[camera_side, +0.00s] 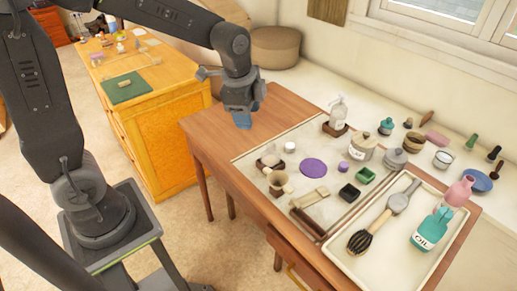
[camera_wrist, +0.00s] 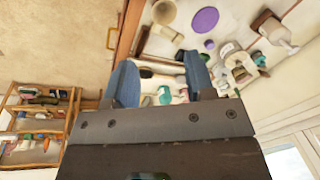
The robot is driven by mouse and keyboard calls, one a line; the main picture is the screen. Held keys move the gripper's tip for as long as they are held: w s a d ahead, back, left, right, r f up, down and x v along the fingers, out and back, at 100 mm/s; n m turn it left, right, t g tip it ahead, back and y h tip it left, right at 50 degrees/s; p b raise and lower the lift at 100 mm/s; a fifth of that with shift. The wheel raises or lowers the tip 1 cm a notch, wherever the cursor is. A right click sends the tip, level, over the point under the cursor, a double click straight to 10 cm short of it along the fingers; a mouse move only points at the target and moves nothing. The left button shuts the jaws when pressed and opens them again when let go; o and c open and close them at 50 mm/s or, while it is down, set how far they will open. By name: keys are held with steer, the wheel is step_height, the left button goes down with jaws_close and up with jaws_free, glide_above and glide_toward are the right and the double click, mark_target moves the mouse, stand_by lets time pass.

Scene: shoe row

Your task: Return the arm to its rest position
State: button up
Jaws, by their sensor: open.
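My gripper (camera_side: 243,120) hangs over the bare left end of the wooden table (camera_side: 215,130), with its blue fingers pointing down. I cannot tell its exact height over the wood. In the wrist view my gripper (camera_wrist: 160,82) shows two blue fingers spread apart with nothing held between them. My arm is bent, reaching from the stand at the left across to the table.
A pale mat with a purple disc (camera_side: 313,168), a pump bottle (camera_side: 338,113), lidded jars and small boxes lies right of my gripper. A tray (camera_side: 345,262) holds a brush (camera_side: 383,217) and a teal oil bottle (camera_side: 431,231). An orange cabinet (camera_side: 160,130) stands behind, left.

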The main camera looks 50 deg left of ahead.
steer(key=s+r+n+t, duration=0.1)
steer(key=s+r+n, duration=0.2)
steer(key=s+n, duration=0.2)
steer(key=s+d+r+n+t, duration=0.1)
steer(key=s+r+n+t, duration=0.1)
steer(key=s+n, duration=0.4)
steer(key=s+r, duration=0.1)
steer(key=s, duration=0.3)
steer(key=shift+s+r+t, duration=0.3)
steer(key=shift+s+r, duration=0.05)
steer(key=shift+r, duration=0.05)
